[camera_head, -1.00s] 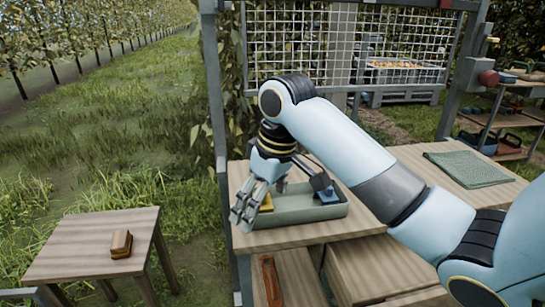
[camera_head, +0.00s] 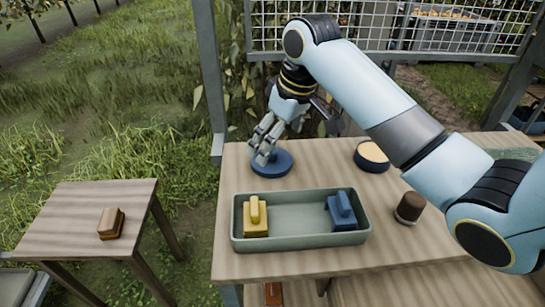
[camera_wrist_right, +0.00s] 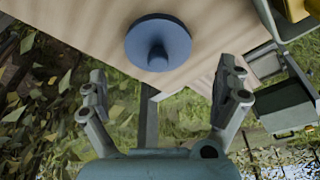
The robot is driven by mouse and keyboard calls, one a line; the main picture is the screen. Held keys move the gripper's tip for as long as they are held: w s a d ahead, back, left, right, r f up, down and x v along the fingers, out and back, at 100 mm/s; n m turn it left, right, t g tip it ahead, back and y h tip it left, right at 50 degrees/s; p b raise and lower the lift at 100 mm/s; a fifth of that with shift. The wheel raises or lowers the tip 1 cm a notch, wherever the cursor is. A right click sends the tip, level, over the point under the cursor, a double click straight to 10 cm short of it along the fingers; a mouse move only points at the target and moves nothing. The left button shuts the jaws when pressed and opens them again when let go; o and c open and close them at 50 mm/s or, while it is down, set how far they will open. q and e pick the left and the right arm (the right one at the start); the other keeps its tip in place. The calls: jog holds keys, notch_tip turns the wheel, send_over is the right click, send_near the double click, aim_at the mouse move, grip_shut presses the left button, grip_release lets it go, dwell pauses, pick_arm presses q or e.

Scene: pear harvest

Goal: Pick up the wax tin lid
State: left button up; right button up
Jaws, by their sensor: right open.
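The wax tin lid is a flat blue disc with a small round knob (camera_head: 271,164). It lies knob up on the wooden bench, behind the tray. My right gripper (camera_head: 296,137) is open and empty, with its fingers spread above and around the lid's far side in the head view. One finger hides part of the lid. In the right wrist view the lid (camera_wrist_right: 160,42) shows whole, beyond the open fingertips and apart from them. My left gripper is not in view.
A green-grey tray (camera_head: 300,241) holds a yellow brush-like block (camera_head: 256,222) and a blue one (camera_head: 341,212). A round dark tin with pale contents (camera_head: 372,156) and a brown cylinder (camera_head: 409,207) stand to the right. A brown brush (camera_head: 111,223) lies on the left side table.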

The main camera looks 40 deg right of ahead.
aim_at(272, 154)
jog(key=shift+x, duration=0.8)
jog(key=x, duration=0.3)
jog(key=shift+w+f, duration=0.3)
jog(key=shift+w, duration=0.15)
jog(key=shift+f, duration=0.3)
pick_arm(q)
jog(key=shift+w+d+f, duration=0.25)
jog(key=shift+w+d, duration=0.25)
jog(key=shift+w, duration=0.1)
pick_arm(e)
jog(key=shift+c, duration=0.4)
jog(key=c, duration=0.8)
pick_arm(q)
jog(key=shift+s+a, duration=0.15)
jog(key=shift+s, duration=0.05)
pick_arm(e)
jog(key=shift+o, duration=0.2)
jog(key=shift+r, duration=0.2)
